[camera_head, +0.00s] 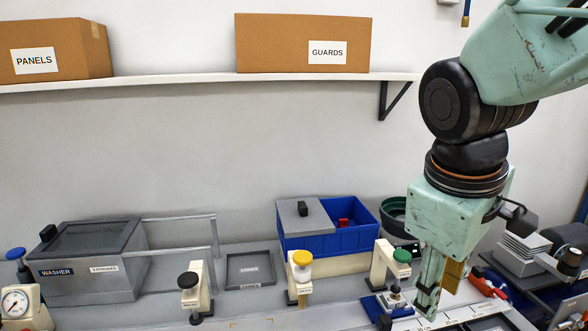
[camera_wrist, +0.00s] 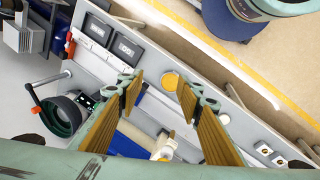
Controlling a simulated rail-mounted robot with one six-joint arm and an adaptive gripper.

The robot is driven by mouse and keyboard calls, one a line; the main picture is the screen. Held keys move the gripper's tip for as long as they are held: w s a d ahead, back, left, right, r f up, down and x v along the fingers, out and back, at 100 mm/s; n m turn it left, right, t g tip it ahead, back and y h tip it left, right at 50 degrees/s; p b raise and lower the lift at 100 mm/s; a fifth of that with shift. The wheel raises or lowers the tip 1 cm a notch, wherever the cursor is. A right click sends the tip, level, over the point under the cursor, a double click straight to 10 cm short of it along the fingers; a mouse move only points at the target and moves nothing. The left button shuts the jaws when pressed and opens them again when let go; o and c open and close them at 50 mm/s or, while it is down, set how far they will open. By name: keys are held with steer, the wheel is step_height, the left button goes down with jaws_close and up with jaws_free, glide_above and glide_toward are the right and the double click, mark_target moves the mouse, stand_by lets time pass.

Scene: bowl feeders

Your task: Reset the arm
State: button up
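My gripper (camera_head: 430,300) hangs down at the right of the bench in the head view, below my pale green arm. In the wrist view, my gripper (camera_wrist: 160,92) has its two tan-padded fingers apart, with nothing held between them. A yellow disc (camera_wrist: 170,79) shows in the gap between the fingertips, on a grey strip beyond them. In the head view, the fingers overlap from the side, and they hang beside the green-knobbed station (camera_head: 401,256). Whether the fingertips touch anything below is not clear.
A washer box (camera_head: 95,265), a black tray (camera_head: 250,270), a yellow-knobbed station (camera_head: 301,258) and a blue bin (camera_head: 350,240) stand to the left. A dark green bowl (camera_head: 392,212) is behind my gripper. A shelf (camera_head: 200,80) with PANELS and GUARDS boxes runs above.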

steer(key=s+a+r+m+t+y, duration=0.1)
steer(key=s+r+m, duration=0.1)
steer(key=s, duration=0.5)
steer(key=s+a+r+m+y, duration=0.1)
steer(key=s+a+r+m, duration=0.1)
steer(key=s+m, duration=0.3)
steer(key=shift+s+r+t, duration=0.15)
steer(key=shift+s+t, duration=0.25)
steer(key=shift+s, duration=0.7)
